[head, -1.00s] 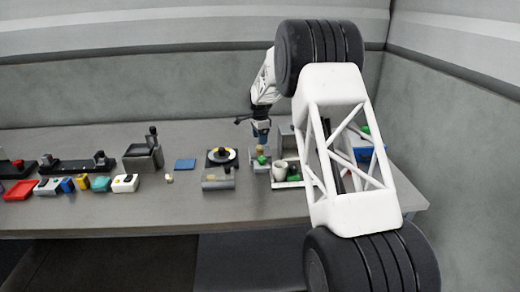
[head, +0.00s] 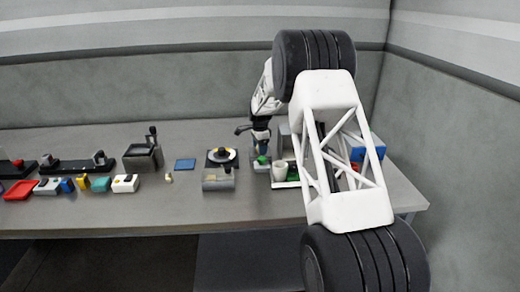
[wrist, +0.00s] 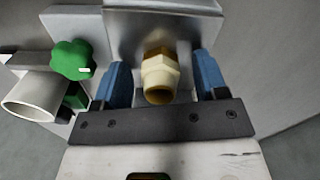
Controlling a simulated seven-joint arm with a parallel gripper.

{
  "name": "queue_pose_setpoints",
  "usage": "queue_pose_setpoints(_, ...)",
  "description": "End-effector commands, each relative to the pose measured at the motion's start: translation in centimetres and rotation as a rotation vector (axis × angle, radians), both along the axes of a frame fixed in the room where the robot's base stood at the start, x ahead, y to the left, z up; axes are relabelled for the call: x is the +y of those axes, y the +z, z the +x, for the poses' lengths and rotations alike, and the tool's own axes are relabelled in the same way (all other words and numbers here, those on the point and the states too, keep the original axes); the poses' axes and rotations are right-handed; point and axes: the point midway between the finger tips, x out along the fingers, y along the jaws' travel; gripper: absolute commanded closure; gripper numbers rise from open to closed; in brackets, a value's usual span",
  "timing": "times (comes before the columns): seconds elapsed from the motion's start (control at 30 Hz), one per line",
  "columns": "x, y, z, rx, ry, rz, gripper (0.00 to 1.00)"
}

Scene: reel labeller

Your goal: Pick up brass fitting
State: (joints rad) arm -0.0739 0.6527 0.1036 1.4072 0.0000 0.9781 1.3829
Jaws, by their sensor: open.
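The brass fitting (wrist: 160,76) shows in the wrist view, with a hexagonal body and an open round end, against a grey metal block (wrist: 165,22). My gripper (wrist: 163,84) is open, with one blue finger on each side of the fitting. Gaps show between the fitting and both fingers. In the head view my gripper (head: 261,148) is low over the right part of the bench, and I cannot make out the fitting there.
A green knob (wrist: 72,60) and a pale hollow tube (wrist: 34,97) are close to the left finger. In the head view a white cup (head: 280,172) stands just right of my gripper, and a device with a black disc (head: 221,157) stands to its left.

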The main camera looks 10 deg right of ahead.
Motion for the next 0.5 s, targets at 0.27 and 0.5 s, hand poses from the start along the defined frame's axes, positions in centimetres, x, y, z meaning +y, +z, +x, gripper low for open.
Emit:
queue_pose_setpoints(0.27, 0.00, 0.01, 0.00, 0.000, 0.000, 0.000, 0.34)
queue_pose_setpoints(0.5, 0.00, 0.01, 0.00, 0.000, 0.000, 0.000, 0.69)
